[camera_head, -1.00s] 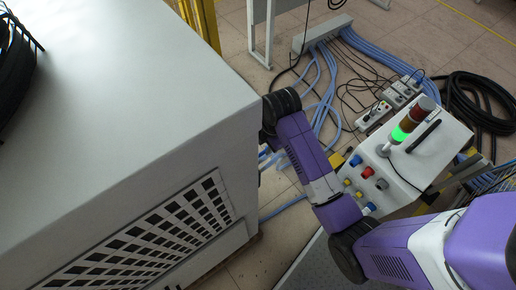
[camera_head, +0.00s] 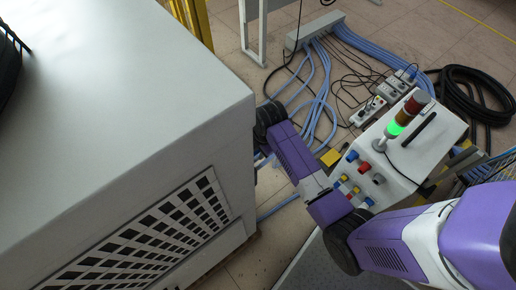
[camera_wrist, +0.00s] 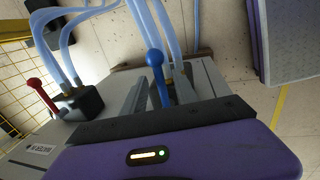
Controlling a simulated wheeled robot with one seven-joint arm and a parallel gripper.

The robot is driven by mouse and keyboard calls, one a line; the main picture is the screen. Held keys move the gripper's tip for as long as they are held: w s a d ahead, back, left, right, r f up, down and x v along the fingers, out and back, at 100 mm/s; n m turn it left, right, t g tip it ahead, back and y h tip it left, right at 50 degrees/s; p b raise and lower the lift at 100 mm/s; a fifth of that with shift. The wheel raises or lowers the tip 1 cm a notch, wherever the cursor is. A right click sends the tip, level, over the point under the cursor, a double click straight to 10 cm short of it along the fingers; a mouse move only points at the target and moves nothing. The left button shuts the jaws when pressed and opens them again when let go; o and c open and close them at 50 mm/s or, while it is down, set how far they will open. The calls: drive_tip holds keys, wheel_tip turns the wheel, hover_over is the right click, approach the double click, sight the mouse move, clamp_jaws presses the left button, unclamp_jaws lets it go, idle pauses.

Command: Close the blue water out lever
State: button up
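The blue lever (camera_wrist: 155,78) has a round knob on top and stands up in the middle of the wrist view. Its base is partly hidden by my gripper. My gripper (camera_wrist: 161,86) has its two grey fingers apart, one on each side of the blue lever. I cannot tell whether either finger touches it. A red lever (camera_wrist: 39,94) stands at the left on a black valve block (camera_wrist: 78,104). In the head view my gripper and both levers are hidden behind the large white cabinet (camera_head: 130,90).
Blue hoses (camera_wrist: 150,25) rise close behind the blue lever. In the head view, a control box (camera_head: 425,145) with buttons and a lit green signal lamp (camera_head: 396,128) stands right of my arm. Cables and power strips (camera_head: 368,110) lie on the floor behind.

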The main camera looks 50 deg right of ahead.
clamp_jaws()
idle(1.3)
